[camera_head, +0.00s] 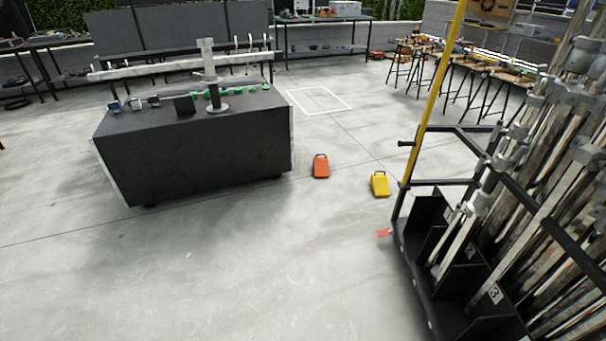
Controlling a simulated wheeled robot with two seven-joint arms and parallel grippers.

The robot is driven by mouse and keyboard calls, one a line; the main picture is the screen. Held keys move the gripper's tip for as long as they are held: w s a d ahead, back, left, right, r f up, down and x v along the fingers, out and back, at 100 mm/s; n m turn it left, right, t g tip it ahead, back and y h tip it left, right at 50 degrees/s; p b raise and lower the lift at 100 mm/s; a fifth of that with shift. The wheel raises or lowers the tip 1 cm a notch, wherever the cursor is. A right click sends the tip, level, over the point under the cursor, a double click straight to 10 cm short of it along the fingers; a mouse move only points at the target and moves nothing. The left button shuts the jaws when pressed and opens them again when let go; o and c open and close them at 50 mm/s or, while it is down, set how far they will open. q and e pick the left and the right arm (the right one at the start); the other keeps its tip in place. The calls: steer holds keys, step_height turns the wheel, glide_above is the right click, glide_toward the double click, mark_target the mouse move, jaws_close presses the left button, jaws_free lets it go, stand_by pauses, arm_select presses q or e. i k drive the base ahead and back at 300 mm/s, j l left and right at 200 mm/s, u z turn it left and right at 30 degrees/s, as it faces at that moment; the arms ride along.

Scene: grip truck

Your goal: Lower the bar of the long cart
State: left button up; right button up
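A black-framed cart (418,266) stands at the right, filled with many upright metal stands and poles. A short dark peg (406,144) sticks out to the left beside the bar. The bar's lower end meets the black frame near the corner post. Neither of my grippers is in view.
A dark box-shaped bench (195,155) stands at the left with a metal stand on top. An orange case (321,166) and a yellow case (380,184) lie on the floor between bench and cart. Tool tables (470,62) stand behind. The front floor is clear.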

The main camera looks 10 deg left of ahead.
mark_target(461, 5)
steer(key=i+j+z, duration=0.2)
steer(key=i+z, duration=0.15)
steer(key=i, duration=0.15)
steer(key=i+j+z, duration=0.35)
steer(key=i, duration=0.15)
steer(key=i+j+z, duration=0.7)
steer(key=j, duration=0.3)
steer(key=i+j+z, duration=0.4)
steer(key=j, duration=0.25)
steer(key=i+j+z, duration=0.2)
steer(key=j+z, duration=0.15)
steer(key=j, duration=0.4)
steer(key=i+j+z, duration=0.1)
steer(key=j+z, duration=0.25)
steer(key=j, duration=0.4)
steer(key=j+z, duration=0.35)
steer(key=j, duration=0.4)
